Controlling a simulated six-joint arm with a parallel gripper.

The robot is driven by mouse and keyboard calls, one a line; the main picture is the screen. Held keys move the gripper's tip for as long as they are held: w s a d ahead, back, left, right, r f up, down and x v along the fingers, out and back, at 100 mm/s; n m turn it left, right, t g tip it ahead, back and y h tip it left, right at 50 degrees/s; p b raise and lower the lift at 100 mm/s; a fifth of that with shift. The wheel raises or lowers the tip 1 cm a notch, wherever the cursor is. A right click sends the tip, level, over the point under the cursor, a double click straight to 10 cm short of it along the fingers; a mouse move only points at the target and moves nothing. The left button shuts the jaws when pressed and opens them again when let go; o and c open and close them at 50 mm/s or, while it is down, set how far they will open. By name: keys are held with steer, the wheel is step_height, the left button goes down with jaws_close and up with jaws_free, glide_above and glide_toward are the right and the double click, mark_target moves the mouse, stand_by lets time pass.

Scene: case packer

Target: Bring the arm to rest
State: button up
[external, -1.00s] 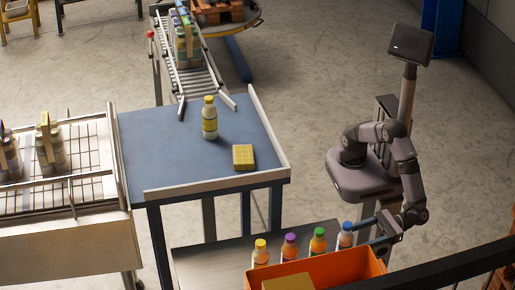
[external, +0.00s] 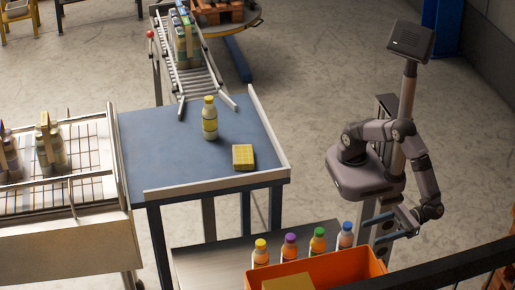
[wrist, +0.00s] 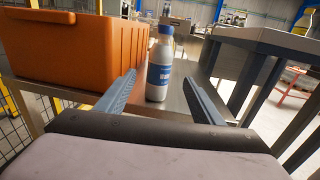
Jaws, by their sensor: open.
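My gripper (external: 399,219) is at the right of the external view, over the right end of the low steel shelf. It is open and empty. In the wrist view my gripper's two fingers (wrist: 162,97) stand wide apart. A white bottle with a blue cap and blue label (wrist: 160,65) stands upright beyond and between them, apart from both. The same blue-capped bottle (external: 345,236) ends the row on the shelf in the external view, left of my gripper. My arm is bent, with its forearm hanging down.
Bottles with yellow (external: 260,253), purple (external: 290,249) and green caps (external: 318,241) stand on the shelf (external: 205,262). An orange crate (external: 345,272) is in front of them. The blue table (external: 160,150) holds a yellow-capped bottle (external: 210,120) and a yellow block (external: 243,157). A conveyor (external: 193,82) stands behind.

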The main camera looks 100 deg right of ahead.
steer(key=w+d+r+m+h+p, duration=0.3)
steer(key=w+d+r+p, duration=0.2)
steer(key=w+r+p, duration=0.25)
steer(key=w+d+f+m+g+h+b, duration=0.1)
steer(key=w+d+f+m+g+h, duration=0.3)
steer(key=d, duration=0.4)
steer(key=w+d+f+m+g+h, duration=0.2)
steer(key=w+d+m+g+h, duration=0.15)
steer(key=w+d, duration=0.45)
steer(key=s+d+f+m+g+y, duration=0.2)
steer(key=d+f+m+g, duration=0.1)
steer(key=d+m, duration=0.5)
steer(key=s+d+f+m+g+y+b, duration=0.1)
steer(key=s+d+f+m+g+y, duration=0.2)
steer(key=d+m, duration=0.6)
steer(key=s+d+f+m+g+y, duration=0.2)
steer(key=d+m+g+y, duration=0.1)
steer(key=d+m, duration=0.5)
steer(key=shift+s+d+f+m+g+b, duration=0.25)
steer(key=shift+d+f+m+g+b, duration=0.15)
steer(key=shift+m+g, duration=0.4)
